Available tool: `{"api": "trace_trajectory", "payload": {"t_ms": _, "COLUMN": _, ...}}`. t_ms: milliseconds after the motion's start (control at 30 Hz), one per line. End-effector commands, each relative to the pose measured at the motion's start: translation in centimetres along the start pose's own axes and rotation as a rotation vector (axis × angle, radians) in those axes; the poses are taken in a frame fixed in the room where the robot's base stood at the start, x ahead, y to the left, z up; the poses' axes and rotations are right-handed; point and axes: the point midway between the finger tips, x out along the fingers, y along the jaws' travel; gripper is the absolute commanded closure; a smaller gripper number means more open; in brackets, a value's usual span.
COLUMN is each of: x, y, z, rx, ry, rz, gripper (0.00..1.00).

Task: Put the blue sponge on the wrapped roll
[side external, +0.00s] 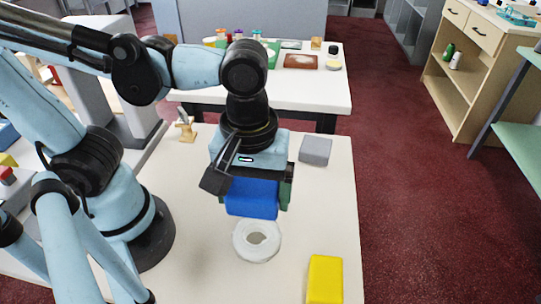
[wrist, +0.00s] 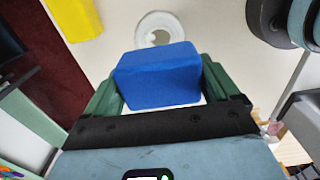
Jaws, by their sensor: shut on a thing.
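The blue sponge (side external: 252,198) is a block held between the fingers of my gripper (side external: 254,190). In the wrist view the sponge (wrist: 158,76) sits between the two green fingers of my gripper (wrist: 160,84), which touch its sides. The wrapped roll (side external: 257,249) is a white ring lying flat on the white counter, with a hole in its middle. The sponge is above the counter, just behind the roll in the side view. In the wrist view the roll (wrist: 152,20) shows beyond the sponge, which hides its near edge.
A yellow block (side external: 325,279) lies at the counter's front right. A grey block (side external: 315,151) lies to the right behind my gripper. A small wooden object (side external: 186,130) stands at the back left. Another white table (side external: 320,90) with several items stands behind.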

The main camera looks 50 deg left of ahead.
Motion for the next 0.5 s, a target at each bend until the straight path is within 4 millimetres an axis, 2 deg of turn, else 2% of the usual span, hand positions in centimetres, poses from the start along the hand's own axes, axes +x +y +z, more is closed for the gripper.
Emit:
{"api": "trace_trajectory", "payload": {"t_ms": 300, "x": 3.2, "y": 0.1, "z": 0.0, "rx": -0.009, "ry": 0.000, "rz": 0.000, "gripper": 0.40}}
{"api": "trace_trajectory", "payload": {"t_ms": 500, "x": 4.1, "y": 0.1, "z": 0.0, "rx": -0.008, "ry": 0.000, "rz": 0.000, "gripper": 0.40}}
